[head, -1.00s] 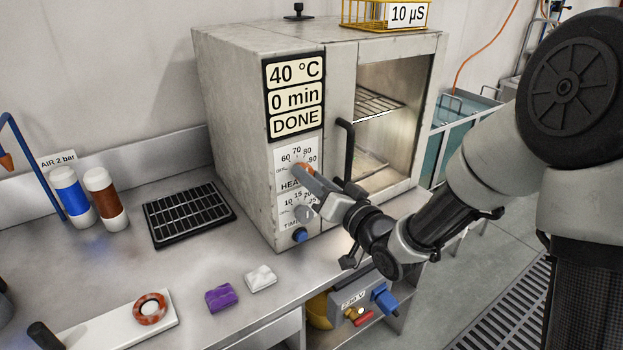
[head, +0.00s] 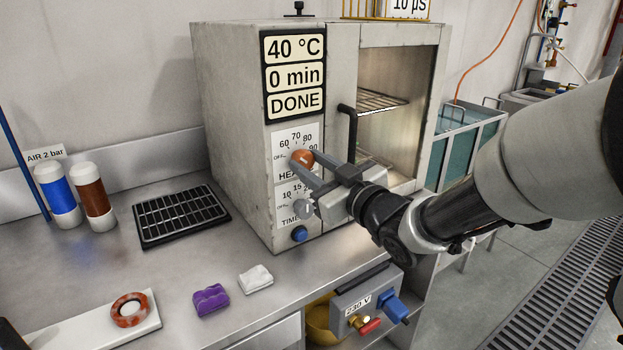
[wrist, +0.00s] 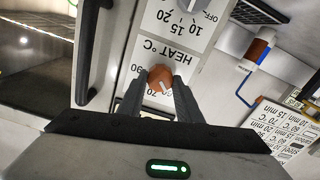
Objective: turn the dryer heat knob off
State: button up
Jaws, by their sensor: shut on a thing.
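The orange heat knob (head: 302,159) sits on the white dial of the grey dryer (head: 240,120), above the timer knob (head: 303,208). My gripper (head: 307,163) reaches it from the right and is shut on it, one finger on each side. In the wrist view the heat knob (wrist: 160,78) is between the two fingers, and its white mark slants toward the lower right. The fingers hide part of the dial, so I cannot tell which number the mark meets. The dryer display (head: 295,75) reads 40 °C, 0 min, DONE.
The dryer door handle (head: 347,135) is close above my gripper. The chamber beside it is open, with a wire rack (head: 380,101). A blue button (head: 299,233) is below the timer. A black grid tray (head: 180,215), purple block (head: 210,299) and white block (head: 256,279) lie on the bench.

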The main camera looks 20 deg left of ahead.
jog(key=n, duration=0.2)
jog(key=shift+n+b, duration=0.3)
jog(key=shift+n, duration=1.9)
jog(key=o, duration=1)
jog(key=shift+a, duration=0.1)
jog(key=shift+o, duration=0.2)
